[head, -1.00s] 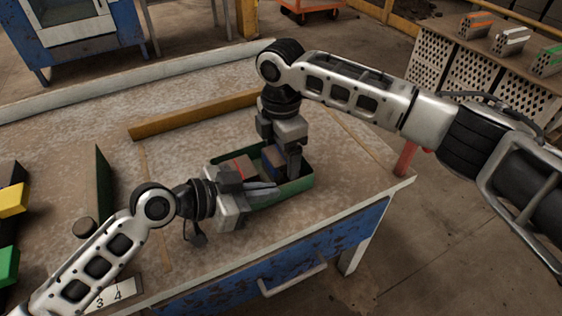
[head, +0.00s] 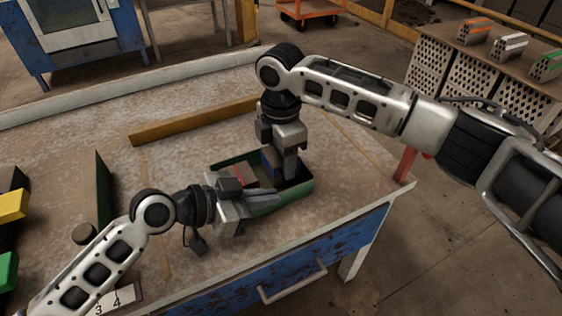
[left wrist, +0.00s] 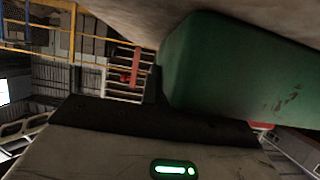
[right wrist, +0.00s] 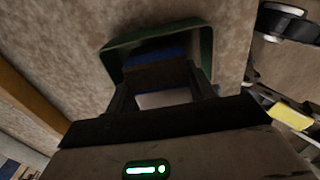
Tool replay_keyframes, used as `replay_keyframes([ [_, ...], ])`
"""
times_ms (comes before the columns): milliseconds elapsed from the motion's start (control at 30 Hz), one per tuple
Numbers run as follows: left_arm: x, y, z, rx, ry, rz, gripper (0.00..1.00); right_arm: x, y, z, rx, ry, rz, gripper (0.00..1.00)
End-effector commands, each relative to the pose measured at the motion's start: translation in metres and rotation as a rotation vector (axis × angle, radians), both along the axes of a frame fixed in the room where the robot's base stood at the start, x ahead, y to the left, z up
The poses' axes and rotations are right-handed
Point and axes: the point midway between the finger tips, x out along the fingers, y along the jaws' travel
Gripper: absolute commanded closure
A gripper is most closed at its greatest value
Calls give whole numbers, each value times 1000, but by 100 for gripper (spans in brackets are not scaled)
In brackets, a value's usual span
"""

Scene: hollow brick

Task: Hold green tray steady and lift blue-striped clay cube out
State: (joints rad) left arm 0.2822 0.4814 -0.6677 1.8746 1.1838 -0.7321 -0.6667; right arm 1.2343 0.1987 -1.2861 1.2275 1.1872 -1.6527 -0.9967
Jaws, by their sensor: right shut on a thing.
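The green tray (head: 302,188) stands on the worktable near its front right corner. The blue-striped clay cube (head: 268,158) is at the tray's far right part, partly hidden by my right gripper (head: 288,176). The right wrist view shows the cube (right wrist: 160,68) between the two fingers, which are shut on it; I cannot tell whether it is clear of the tray floor. A red-striped cube (head: 242,174) sits to its left in the tray. My left gripper (head: 264,202) is at the tray's near wall. The left wrist view shows one finger beside the green wall (left wrist: 235,75); the other finger is hidden.
A wooden strip (head: 190,120) lies behind the tray. At the left are a dark green upright panel (head: 104,190), a small round knob (head: 85,233) and coloured blocks (head: 12,205). The table's front edge is close to the tray. The table's back left area is clear.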

Motion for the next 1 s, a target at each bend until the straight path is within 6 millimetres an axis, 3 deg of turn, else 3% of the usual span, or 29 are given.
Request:
replay_keyframes([
  [200,0,0,0,0,0,1,100,1,1,47,3,-4,2,68],
  [400,0,0,0,0,0,1,100,0,0,77,1,-3,1,68],
  [767,0,0,0,0,0,1,100,0,0,85,0,-1,2,68],
  [867,0,0,0,0,0,1,72,0,0,85,0,-1,2,68],
  [1000,0,0,0,0,0,1,72,0,0,84,0,-1,2,68],
])
